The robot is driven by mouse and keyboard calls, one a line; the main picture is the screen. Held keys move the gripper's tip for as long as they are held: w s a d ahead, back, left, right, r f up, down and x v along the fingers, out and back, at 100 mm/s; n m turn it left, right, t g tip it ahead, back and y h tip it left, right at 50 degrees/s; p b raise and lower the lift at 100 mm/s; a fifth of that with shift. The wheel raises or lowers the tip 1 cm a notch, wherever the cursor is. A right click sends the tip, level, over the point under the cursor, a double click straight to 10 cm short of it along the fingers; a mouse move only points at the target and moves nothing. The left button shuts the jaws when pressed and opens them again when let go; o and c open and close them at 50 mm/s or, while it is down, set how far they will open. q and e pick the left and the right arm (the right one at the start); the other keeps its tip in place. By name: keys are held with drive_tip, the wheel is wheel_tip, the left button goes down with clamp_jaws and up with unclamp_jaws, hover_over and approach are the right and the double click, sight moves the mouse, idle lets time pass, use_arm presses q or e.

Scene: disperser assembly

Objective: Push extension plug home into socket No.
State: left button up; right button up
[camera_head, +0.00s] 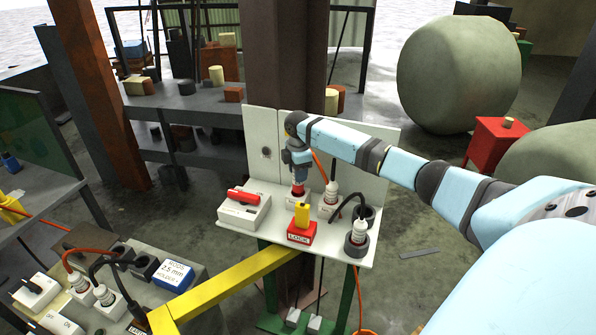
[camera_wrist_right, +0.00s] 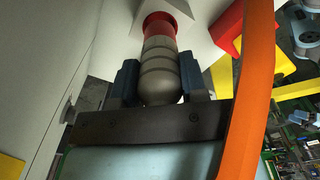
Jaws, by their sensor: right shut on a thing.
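The extension plug (camera_wrist_right: 160,75) is a grey ribbed body with a rounded end, between the two dark fingers of my right gripper (camera_wrist_right: 158,82). Its red collar (camera_wrist_right: 158,25) meets a white socket block (camera_wrist_right: 178,8); how deep it sits cannot be told. In the head view my right gripper (camera_head: 298,168) points down over the white shelf, shut on the plug. The red collar (camera_head: 298,188) shows just below the fingers, above a white socket with a red label (camera_head: 297,203). Socket numbers are not readable. My left gripper is not in view.
A red lock block (camera_head: 302,233) is in front, a red-handled switch box (camera_head: 243,208) left. An orange cable (camera_wrist_right: 252,90) passes close beside my right gripper.

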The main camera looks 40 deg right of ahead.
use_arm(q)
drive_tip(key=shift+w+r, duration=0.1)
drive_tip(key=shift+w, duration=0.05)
use_arm(e)
drive_tip(key=shift+r+p, duration=0.1)
drive_tip(key=shift+p, duration=0.35)
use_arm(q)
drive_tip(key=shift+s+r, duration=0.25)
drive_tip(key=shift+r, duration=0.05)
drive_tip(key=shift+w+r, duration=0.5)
